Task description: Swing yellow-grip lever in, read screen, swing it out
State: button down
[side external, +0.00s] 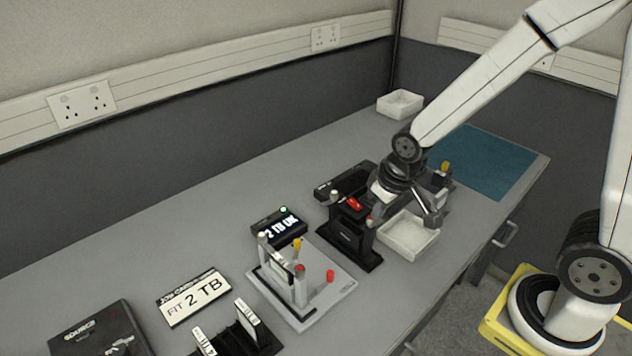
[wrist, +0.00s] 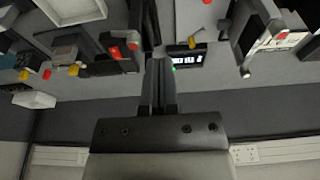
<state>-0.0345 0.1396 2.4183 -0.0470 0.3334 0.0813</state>
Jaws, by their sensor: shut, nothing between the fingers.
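A small dark screen box (side external: 279,228) reads "2 TB OK", and a green light is lit on it. The screen also shows upside down in the wrist view (wrist: 187,59). In front of it a grey plate (side external: 325,297) carries a fixture with a yellow grip (side external: 297,243) standing up and red knobs. That yellow grip shows in the wrist view (wrist: 194,41). My gripper (side external: 437,217) is shut and empty, raised beyond the dark fixture and well apart from this yellow grip. Its fingers (wrist: 158,66) are together in the wrist view.
A dark fixture with a red handle (side external: 354,203) stands between the plate and my gripper. Another yellow grip (side external: 445,167) shows behind my gripper. A white tray (side external: 410,238), a "FIT 2 TB" card (side external: 194,297), a black card rack (side external: 238,340) and a source box (side external: 98,333) stand around.

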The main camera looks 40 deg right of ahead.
jog(key=w+a+f, duration=0.3)
jog(key=w, duration=0.5)
jog(key=t, duration=0.1)
send_over(296, 250)
jog(key=s, duration=0.1)
jog(key=shift+d+f, duration=0.2)
jog(key=shift+f, duration=1.05)
jog(key=shift+d+f, duration=0.15)
jog(key=shift+f, duration=1.05)
jog(key=shift+f, duration=0.1)
jog(key=shift+x, duration=4.85)
